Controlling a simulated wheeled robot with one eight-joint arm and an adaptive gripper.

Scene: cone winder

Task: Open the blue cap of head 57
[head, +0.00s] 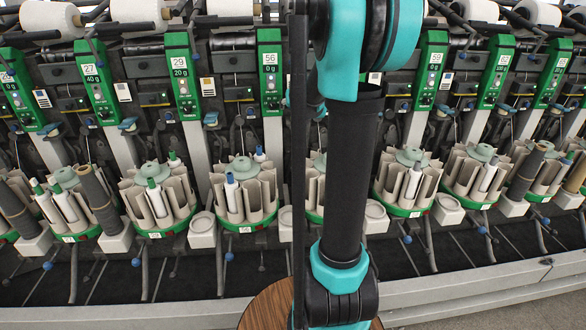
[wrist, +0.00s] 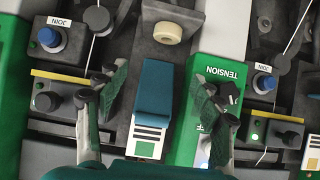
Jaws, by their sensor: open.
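In the wrist view a dark blue cap (wrist: 156,82) lies between the two fingers of my gripper (wrist: 157,84), above a striped white label plate. It looks closed against the machine face. The fingers are spread, one on each side, with gaps between them and the cap; whether they reach its depth I cannot tell. In the head view my arm covers the middle of the machine. Head 57's number plate is hidden there, between the head 56 panel (head: 269,72) and the head 59 panel (head: 430,70).
In the wrist view a green TENSION panel with a dark knob (wrist: 230,94) is by the right finger. Blue JOIN buttons (wrist: 51,38) and black knobs lie to both sides. In the head view bobbin magazines (head: 243,190) line the machine below the panels.

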